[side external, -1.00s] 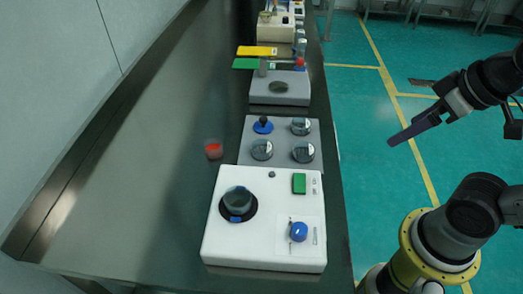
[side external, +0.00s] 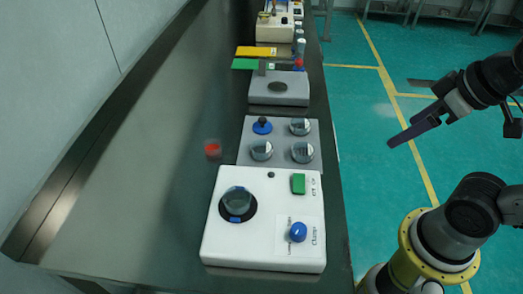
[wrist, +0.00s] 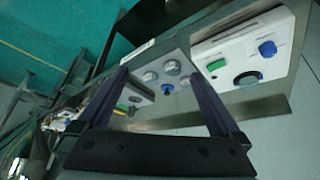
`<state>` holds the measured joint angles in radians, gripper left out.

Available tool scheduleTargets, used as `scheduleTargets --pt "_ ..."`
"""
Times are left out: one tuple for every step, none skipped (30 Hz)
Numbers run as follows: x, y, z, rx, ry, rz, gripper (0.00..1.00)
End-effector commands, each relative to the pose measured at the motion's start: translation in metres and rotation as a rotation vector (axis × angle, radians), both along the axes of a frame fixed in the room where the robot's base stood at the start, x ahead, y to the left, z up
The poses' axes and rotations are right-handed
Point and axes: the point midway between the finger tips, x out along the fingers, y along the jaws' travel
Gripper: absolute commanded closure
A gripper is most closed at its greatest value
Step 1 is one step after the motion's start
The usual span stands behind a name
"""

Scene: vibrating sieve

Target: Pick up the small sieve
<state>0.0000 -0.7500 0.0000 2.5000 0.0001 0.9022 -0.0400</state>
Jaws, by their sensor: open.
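A grey holder plate (side external: 279,143) lies on the bench and carries several small round pieces. Three look like metallic cups: one at the back right (side external: 300,126), one at the front left (side external: 262,150) and one at the front right (side external: 303,152). The fourth is a blue piece with a dark knob (side external: 262,126). I cannot tell which is the small sieve. The plate also shows in the wrist view (wrist: 183,87), between my fingers. My gripper (wrist: 160,74) is open and empty. In the side view my gripper (side external: 390,143) hangs right of the bench, apart from the plate.
A white machine (side external: 215,250) with a dark round cup (side external: 237,202), green button (side external: 298,184) and blue knob (side external: 298,232) stands in front of the plate. A red-filled cup (side external: 212,149) sits left. A grey device (side external: 290,98) stands behind. The bench's left side is clear.

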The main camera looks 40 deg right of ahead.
Motion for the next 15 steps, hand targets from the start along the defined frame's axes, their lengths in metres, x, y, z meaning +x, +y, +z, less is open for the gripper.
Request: scheduleTargets --pt "-0.001 0.000 -0.001 -0.018 0.006 0.033 0.00" --pt "-0.002 0.000 -0.001 -0.033 0.011 0.063 0.00" --pt "-0.002 0.000 0.003 -0.058 0.010 0.110 0.00" --pt "0.000 0.000 0.008 -0.079 0.004 0.148 0.00" --pt "0.002 0.000 0.014 -0.102 -0.003 0.192 0.00" --pt "0.006 0.000 0.022 -0.135 -0.005 0.251 0.00" --pt "0.011 0.000 0.029 -0.159 -0.005 0.298 0.00" --pt "0.016 0.001 0.035 -0.183 -0.001 0.348 0.00" --pt "0.024 0.002 0.043 -0.215 0.006 0.417 0.00" --pt "0.031 0.003 0.050 -0.239 0.012 0.471 0.00" --pt "0.038 0.004 0.056 -0.263 0.022 0.528 0.00" --pt "0.050 0.006 0.064 -0.294 0.033 0.607 0.00" --pt "0.060 0.008 0.069 -0.318 0.044 0.669 0.00" --pt "0.070 0.011 0.074 -0.338 0.054 0.731 0.00" --pt "0.084 0.014 0.078 -0.364 0.071 0.811 0.00"
